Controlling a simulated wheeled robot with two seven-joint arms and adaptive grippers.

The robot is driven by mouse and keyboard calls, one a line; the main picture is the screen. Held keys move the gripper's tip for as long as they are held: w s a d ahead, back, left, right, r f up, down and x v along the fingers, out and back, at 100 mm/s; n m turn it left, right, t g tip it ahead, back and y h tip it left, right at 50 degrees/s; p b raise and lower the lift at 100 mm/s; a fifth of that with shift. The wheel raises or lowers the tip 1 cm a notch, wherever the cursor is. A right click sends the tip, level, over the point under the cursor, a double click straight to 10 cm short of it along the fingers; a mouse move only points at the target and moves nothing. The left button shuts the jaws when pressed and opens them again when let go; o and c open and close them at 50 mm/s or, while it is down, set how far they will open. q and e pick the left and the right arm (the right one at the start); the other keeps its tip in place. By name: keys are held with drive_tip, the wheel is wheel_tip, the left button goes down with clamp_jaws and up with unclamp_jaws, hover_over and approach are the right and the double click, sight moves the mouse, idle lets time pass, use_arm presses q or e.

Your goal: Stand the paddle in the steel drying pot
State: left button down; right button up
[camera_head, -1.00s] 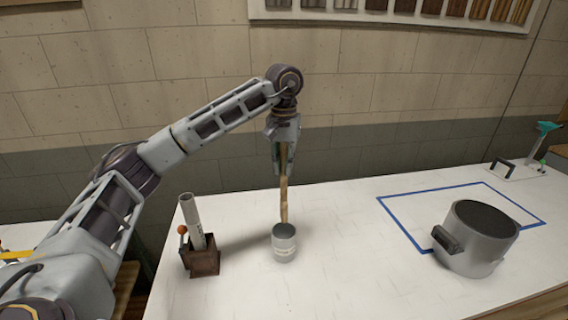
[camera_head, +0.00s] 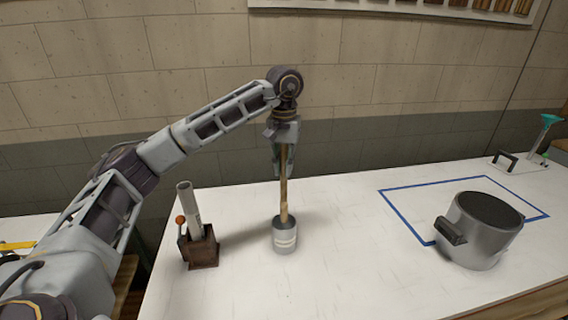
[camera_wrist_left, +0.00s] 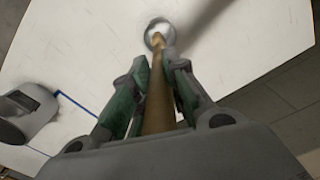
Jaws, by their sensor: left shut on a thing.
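My left gripper (camera_head: 284,165) is shut on the long wooden paddle (camera_head: 284,195), which hangs nearly upright. The small steel pot (camera_head: 285,239), a grey cylinder with pale bands, stands on the white table directly below. The paddle's lower end meets the pot's mouth and seems to be just inside it; how deep is hidden. In the left wrist view the paddle (camera_wrist_left: 157,105) runs between the green-padded fingers of the gripper (camera_wrist_left: 159,72) to the round mouth of the pot (camera_wrist_left: 160,27). My right gripper is not in view.
A brown block holder (camera_head: 202,249) with a pale tube (camera_head: 190,205) and an orange-knobbed stick stands close left of the pot. The table between is clear.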

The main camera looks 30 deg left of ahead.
sight(284, 199)
use_arm(q)
drive_tip(key=shift+f+b, duration=1.05)
drive_tip(key=shift+f, duration=0.85)
drive_tip(key=shift+f+b, duration=0.8)
drive_tip(key=shift+f, duration=1)
drive_tip(key=shift+f+b, duration=0.55)
drive_tip(key=shift+b, duration=0.05)
drive_tip(key=shift+f, duration=0.3)
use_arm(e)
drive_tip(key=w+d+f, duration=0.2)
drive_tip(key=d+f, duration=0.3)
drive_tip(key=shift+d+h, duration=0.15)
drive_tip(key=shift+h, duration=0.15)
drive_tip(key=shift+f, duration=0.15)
